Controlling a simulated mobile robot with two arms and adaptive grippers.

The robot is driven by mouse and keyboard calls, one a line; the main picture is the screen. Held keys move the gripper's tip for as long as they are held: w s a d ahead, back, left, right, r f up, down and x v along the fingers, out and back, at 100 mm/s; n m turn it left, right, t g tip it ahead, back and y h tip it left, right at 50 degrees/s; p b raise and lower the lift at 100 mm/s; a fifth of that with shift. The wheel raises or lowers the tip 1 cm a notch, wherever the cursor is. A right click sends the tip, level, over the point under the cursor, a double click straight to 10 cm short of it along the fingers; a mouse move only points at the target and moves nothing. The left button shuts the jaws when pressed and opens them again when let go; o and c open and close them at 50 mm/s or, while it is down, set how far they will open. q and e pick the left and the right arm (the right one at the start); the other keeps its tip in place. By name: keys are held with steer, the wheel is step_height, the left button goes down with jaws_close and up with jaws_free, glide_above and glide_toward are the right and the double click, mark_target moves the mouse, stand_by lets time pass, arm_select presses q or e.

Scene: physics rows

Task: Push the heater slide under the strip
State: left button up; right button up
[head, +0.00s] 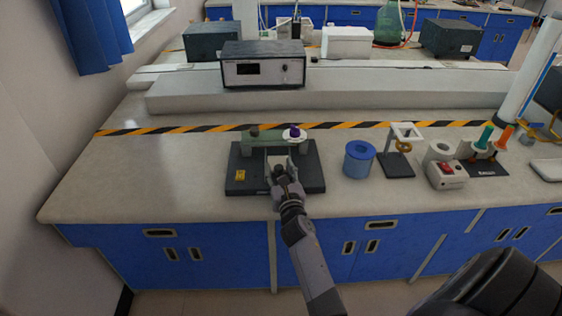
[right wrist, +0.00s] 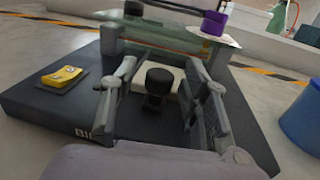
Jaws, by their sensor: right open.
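The heater slide shows in the right wrist view as a pale block (right wrist: 179,77) with a black knob (right wrist: 159,80) at its near side. It sits on a dark base plate (head: 243,170), in front of the pale green strip (head: 271,143). The strip also crosses the top of the right wrist view (right wrist: 160,32), raised on supports; a purple piece (head: 294,132) sits at its right end. My right gripper (head: 282,166) is open, with one finger on each side of the knob; contact cannot be told. In the head view it hides most of the slide. My left gripper is out of view.
A blue cylinder (head: 359,160) stands right of the base, then a small stand (head: 396,165) and a white box with a red switch (head: 446,175). A yellow label (right wrist: 62,76) lies on the base's left. The bench left of the base is clear. An instrument (head: 263,66) stands behind.

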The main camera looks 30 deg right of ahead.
steer(key=shift+a+r, duration=0.1)
jaws_close()
stand_by(0.6)
steer(key=shift+w, duration=0.15)
